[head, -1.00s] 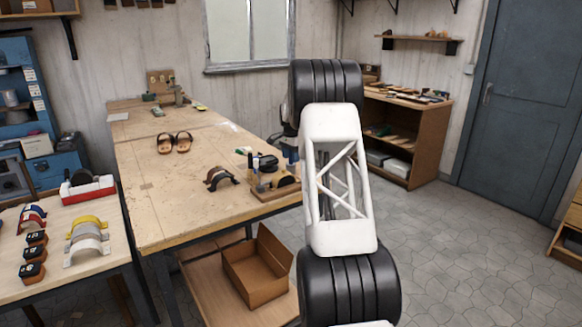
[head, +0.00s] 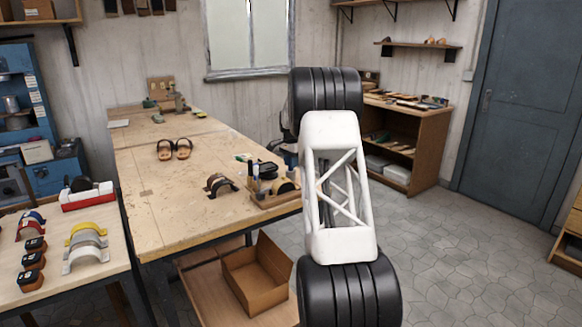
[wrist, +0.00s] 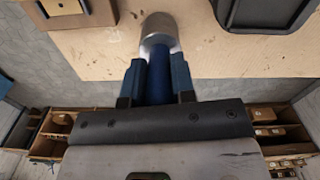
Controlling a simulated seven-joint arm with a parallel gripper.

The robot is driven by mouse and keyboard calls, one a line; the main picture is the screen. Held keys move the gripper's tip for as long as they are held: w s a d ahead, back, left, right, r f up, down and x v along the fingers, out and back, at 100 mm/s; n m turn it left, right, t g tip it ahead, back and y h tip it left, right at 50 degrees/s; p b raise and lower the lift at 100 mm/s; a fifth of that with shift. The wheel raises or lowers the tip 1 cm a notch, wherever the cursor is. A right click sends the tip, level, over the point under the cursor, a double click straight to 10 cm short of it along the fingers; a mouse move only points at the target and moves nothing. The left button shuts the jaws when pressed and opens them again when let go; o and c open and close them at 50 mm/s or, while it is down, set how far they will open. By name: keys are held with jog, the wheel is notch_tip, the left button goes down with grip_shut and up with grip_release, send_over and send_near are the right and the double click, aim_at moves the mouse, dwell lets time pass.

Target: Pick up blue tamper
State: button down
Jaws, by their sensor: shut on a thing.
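In the wrist view the blue tamper (wrist: 159,84) has a blue handle and a rounded silver metal head (wrist: 160,36). My gripper (wrist: 158,80) is shut on its handle, one finger on each side. The metal head points away from the gripper, towards the top of the picture, with a wooden surface behind it. I cannot tell whether the head touches that surface. In the head view my white and black arm stands right of the workbench (head: 190,205); the gripper and tamper cannot be made out there.
A wooden organiser (head: 272,202) with tools stands at the bench's right edge, beside a dark arched piece (head: 220,185). Sandals (head: 174,150) lie farther back. A cardboard box (head: 255,290) sits below. A side table (head: 95,272) at left holds arches.

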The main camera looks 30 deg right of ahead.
jog(key=shift+r, duration=5)
jog(key=c, duration=1.5)
grip_release()
jog(key=shift+c, duration=0.2)
grip_shut()
jog(key=shift+s+a+r, duration=0.1)
